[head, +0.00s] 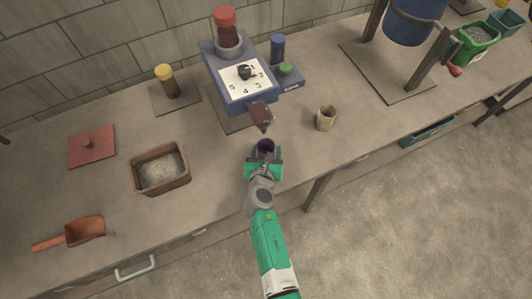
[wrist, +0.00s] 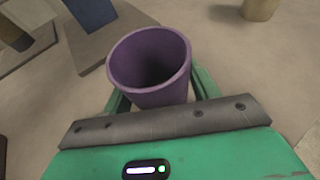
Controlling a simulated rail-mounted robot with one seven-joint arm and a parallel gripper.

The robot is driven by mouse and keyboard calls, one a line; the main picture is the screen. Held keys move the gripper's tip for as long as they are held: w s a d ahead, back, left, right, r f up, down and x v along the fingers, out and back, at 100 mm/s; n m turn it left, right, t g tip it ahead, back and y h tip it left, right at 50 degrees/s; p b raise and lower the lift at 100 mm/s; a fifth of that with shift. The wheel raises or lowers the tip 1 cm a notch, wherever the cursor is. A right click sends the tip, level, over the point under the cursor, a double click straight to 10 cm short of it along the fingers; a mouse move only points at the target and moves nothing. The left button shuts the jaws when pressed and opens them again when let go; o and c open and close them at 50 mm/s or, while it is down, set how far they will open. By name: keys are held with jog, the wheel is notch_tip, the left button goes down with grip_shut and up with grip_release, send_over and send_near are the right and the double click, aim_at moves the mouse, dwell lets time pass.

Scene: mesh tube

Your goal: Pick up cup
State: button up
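A purple cup (wrist: 160,92) stands upright just past my gripper's palm in the wrist view, with its open mouth facing up and an empty-looking dark inside. In the head view the cup (head: 265,147) is near the front edge of the bench. My gripper (head: 264,160) is at the cup, with its green fingers on either side of it. In the wrist view the gripper (wrist: 160,97) has one finger showing at each side of the cup. The fingertips are partly hidden by the cup, so I cannot tell whether they press on it.
A brown-red scoop-like thing (head: 261,116) is just beyond the cup, in front of a blue machine with a dial (head: 228,62). A beige cup (head: 325,118) stands to the right. A brown box of grains (head: 160,169) is to the left. The bench between is mostly clear.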

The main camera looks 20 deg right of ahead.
aim_at(267, 143)
jog(key=c, duration=0.7)
jog(key=shift+r, duration=0.1)
notch_tip(267, 143, up, 3)
jog(key=p, duration=0.2)
jog(key=shift+r+p, duration=0.15)
jog(key=shift+p, duration=0.2)
jog(key=shift+s+r, duration=0.1)
jog(key=shift+s, duration=0.15)
jog(key=s+a+p, duration=0.1)
jog(key=s, duration=0.4)
jog(key=s+a+r+p, duration=0.1)
jog(key=s, duration=0.4)
jog(key=s+a+p, duration=0.1)
jog(key=s+a, duration=0.1)
jog(key=s, duration=0.3)
jog(key=shift+r, duration=0.15)
